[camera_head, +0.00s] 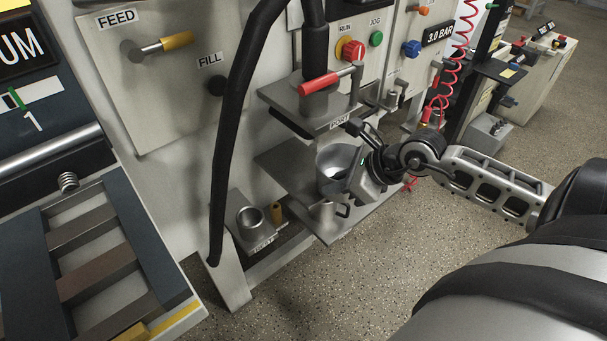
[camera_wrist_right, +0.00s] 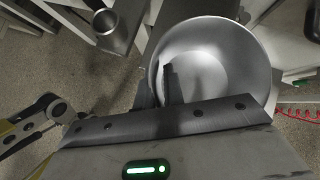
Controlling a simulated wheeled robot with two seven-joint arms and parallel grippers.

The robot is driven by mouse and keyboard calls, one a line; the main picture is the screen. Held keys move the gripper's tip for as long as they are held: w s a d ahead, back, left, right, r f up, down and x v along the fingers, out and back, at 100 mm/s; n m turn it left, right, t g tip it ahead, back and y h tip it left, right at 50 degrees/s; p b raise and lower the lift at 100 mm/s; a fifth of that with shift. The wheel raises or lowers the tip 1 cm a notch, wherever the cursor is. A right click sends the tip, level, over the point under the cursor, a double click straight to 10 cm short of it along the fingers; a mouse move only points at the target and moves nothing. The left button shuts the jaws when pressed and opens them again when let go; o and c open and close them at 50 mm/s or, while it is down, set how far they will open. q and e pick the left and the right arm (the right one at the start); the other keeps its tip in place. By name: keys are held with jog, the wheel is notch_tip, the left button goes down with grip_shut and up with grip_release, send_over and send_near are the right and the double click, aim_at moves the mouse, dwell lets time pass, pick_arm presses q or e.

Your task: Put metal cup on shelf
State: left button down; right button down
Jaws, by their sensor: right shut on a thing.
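The wide metal cup (camera_head: 334,158) is held at its rim by my right gripper (camera_head: 357,172), in front of the machine's metal shelf plates. In the right wrist view, the cup (camera_wrist_right: 225,60) opens toward the camera and looks empty. One dark finger (camera_wrist_right: 168,85) shows inside its near wall. A middle metal shelf plate (camera_head: 280,163) lies behind and left of the cup. A lower plate (camera_head: 345,228) is below it. I cannot tell whether the cup touches a plate.
A black hose (camera_head: 222,150) hangs left of the plates. The upper plate (camera_head: 310,118) with a red-handled valve (camera_head: 318,84) is above the cup. A smaller metal cup (camera_head: 250,217) stands in a low bracket. A red coiled hose (camera_head: 455,75) hangs at right. Open floor (camera_head: 360,300) lies in front.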

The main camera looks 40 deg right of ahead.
jog(key=w+a, duration=0.1)
jog(key=w, duration=0.1)
jog(key=w+a, duration=0.1)
jog(key=w, duration=0.1)
jog(key=w+a, duration=0.1)
jog(key=w, duration=0.1)
jog(key=shift+w+a+r, duration=0.1)
jog(key=shift+w+a, duration=0.1)
jog(key=shift+w, duration=0.1)
jog(key=shift+s+f, duration=0.1)
jog(key=shift+f, duration=0.2)
jog(key=shift+f, duration=0.1)
jog(key=c, duration=1.5)
grip_release()
jog(key=shift+s+d, duration=0.1)
jog(key=shift+s, duration=0.05)
